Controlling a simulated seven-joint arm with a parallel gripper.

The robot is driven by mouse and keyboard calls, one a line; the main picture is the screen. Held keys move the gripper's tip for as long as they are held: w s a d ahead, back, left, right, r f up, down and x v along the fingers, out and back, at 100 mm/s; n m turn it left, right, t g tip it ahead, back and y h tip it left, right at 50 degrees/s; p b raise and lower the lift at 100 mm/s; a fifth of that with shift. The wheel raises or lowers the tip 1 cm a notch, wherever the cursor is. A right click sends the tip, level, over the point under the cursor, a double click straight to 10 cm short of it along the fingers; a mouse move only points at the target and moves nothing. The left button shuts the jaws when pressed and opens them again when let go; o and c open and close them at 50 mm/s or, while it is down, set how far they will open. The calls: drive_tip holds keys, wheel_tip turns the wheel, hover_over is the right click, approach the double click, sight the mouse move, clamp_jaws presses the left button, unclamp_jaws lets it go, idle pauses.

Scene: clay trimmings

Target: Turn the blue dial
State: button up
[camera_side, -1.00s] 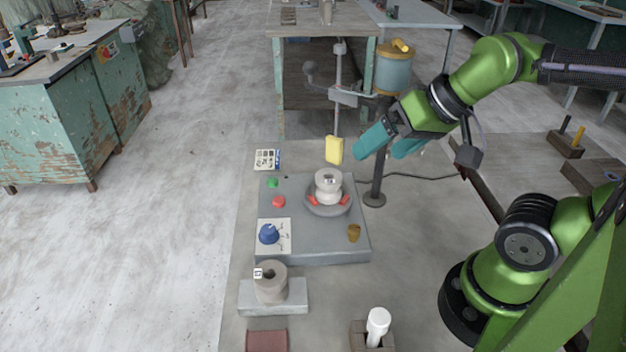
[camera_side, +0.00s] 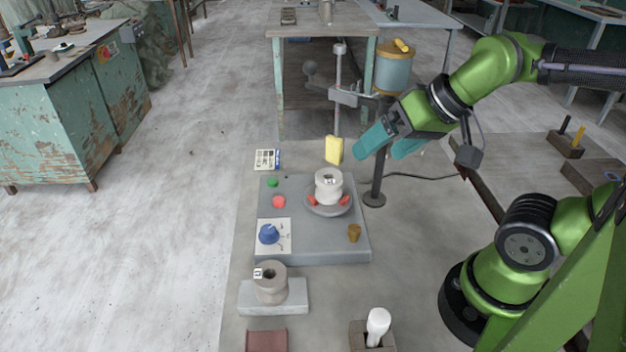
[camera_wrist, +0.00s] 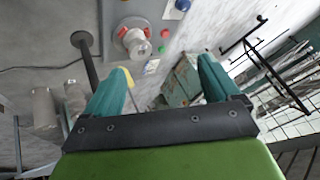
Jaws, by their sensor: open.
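The blue dial (camera_side: 268,233) sits on a white marked plate (camera_side: 283,246) at the front left of a grey machine box. In the wrist view the dial (camera_wrist: 183,5) shows at the top edge, partly cut off. My gripper (camera_side: 380,147) has teal fingers and is held up behind and to the right of the box, well away from the dial. In the wrist view its fingers (camera_wrist: 158,82) are spread apart. No object is clearly held between them.
A clay piece (camera_side: 328,187) stands on the box's round wheel (camera_side: 315,208). Red (camera_side: 278,201) and green (camera_side: 272,183) buttons lie behind the dial. A yellow block (camera_side: 334,149) and a dark post (camera_side: 377,180) are near my gripper. A second clay piece (camera_side: 270,284) stands in front.

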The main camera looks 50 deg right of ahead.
drive_tip(key=shift+c, duration=0.9)
drive_tip(key=shift+a+f, duration=0.25)
drive_tip(key=shift+a, duration=0.05)
drive_tip(key=shift+c, duration=1.1)
drive_tip(key=w+a+n+g, duration=0.1)
drive_tip(key=w, duration=0.1)
drive_tip(key=w+a+f+n+g, duration=0.1)
drive_tip(key=w+a, duration=0.1)
drive_tip(key=w+a+n+g, duration=0.1)
drive_tip(key=w+a, duration=0.1)
drive_tip(key=shift+w+f+n+g+y, duration=0.15)
drive_tip(key=shift+w+n+g+y, duration=0.2)
drive_tip(key=shift+n+g+y, duration=0.05)
drive_tip(key=shift+c, duration=0.9)
drive_tip(key=n+g+h, duration=0.3)
drive_tip(key=n, duration=0.8)
hover_over(268, 229)
drive_tip(key=f, duration=0.2)
wheel_tip(268, 229, down, 16)
drive_tip(key=shift+c, duration=0.4)
drive_tip(key=c, duration=1)
